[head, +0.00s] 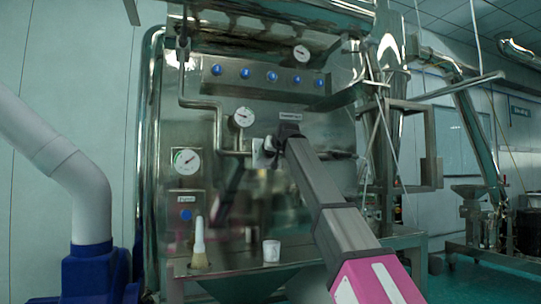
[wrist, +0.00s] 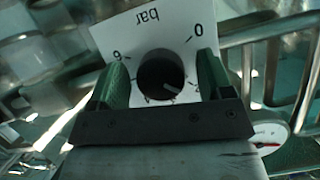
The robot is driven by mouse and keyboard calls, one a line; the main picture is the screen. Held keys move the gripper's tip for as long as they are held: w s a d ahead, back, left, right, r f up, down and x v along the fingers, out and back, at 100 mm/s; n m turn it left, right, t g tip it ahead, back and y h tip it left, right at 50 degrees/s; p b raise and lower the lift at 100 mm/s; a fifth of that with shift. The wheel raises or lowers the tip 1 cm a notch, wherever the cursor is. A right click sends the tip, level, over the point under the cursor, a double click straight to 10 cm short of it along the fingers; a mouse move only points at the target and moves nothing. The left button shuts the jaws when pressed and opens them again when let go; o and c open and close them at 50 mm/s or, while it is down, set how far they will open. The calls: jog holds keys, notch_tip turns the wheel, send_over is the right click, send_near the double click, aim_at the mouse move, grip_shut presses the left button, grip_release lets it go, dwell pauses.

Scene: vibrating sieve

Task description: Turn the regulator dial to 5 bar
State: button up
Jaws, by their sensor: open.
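The regulator dial is a round black knob (wrist: 160,76) in front of a white scale plate (wrist: 145,32) marked "bar", with 0 and 6 readable and upside down in the wrist view. A light pointer mark on the knob faces the lower right of that view; the number it faces is hidden or unclear. My gripper (wrist: 161,80) is open, with one green finger on each side of the knob. A gap shows on the right; contact on the left is unclear. In the head view, the white plate (head: 258,154) shows beside my arm's end, which hides the knob.
Gauges (head: 243,117) (head: 186,161) and a row of blue buttons (head: 272,76) are on the steel machine. A pipe runs close to the dial. A brush (head: 199,245) and white cup (head: 271,251) stand on the ledge below.

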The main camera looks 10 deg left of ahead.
jog(key=c, duration=0.9)
